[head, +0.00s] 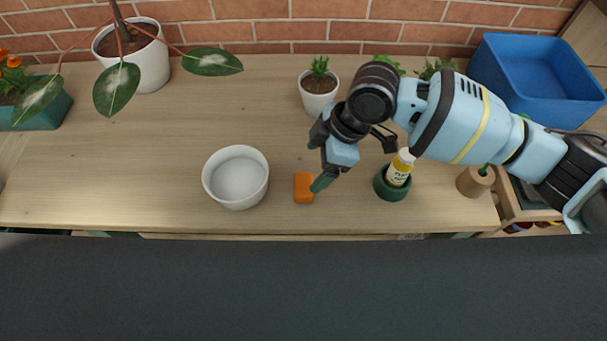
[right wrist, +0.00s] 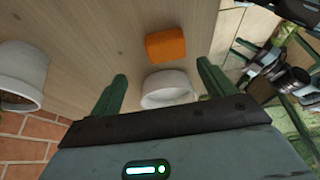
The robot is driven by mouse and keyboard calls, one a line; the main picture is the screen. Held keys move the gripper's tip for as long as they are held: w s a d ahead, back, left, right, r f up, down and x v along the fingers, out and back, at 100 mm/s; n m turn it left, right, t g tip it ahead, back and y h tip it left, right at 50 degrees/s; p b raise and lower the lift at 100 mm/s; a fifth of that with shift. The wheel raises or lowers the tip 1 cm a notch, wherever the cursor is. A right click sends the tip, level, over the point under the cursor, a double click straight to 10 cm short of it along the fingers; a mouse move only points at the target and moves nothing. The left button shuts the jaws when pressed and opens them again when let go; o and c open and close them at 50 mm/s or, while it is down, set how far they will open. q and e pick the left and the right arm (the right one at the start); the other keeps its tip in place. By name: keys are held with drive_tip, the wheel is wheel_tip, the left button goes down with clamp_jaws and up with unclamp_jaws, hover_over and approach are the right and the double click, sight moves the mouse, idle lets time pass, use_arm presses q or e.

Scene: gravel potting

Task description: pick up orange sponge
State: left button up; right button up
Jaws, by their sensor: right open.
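The orange sponge (head: 304,188) lies on the wooden table near its front edge, just right of the white bowl (head: 236,178). My right gripper (head: 318,160) is open and empty above the table, close to the sponge; one green fingertip shows just beside the sponge's right side. In the right wrist view the sponge (right wrist: 166,44) lies past the fingertips, not between the fingers, and the white bowl (right wrist: 168,88) shows between the open fingers of the gripper (right wrist: 161,70). My left gripper is not in view.
A blue bin (head: 540,80) is at the back right, a large potted plant (head: 148,62) at the back left. The table left of the bowl is clear.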

sight(304, 184)
drive_tip(key=shift+s+a+f, duration=0.2)
drive_tip(key=shift+s+f, duration=0.15)
drive_tip(key=shift+f, duration=0.05)
drive_tip(key=shift+a+f, duration=0.2)
drive_tip(key=shift+f, duration=0.3)
drive_tip(key=shift+a+f, duration=0.1)
drive_tip(key=shift+f, duration=0.35)
drive_tip(key=x, duration=0.5)
drive_tip(key=shift+s, duration=0.2)
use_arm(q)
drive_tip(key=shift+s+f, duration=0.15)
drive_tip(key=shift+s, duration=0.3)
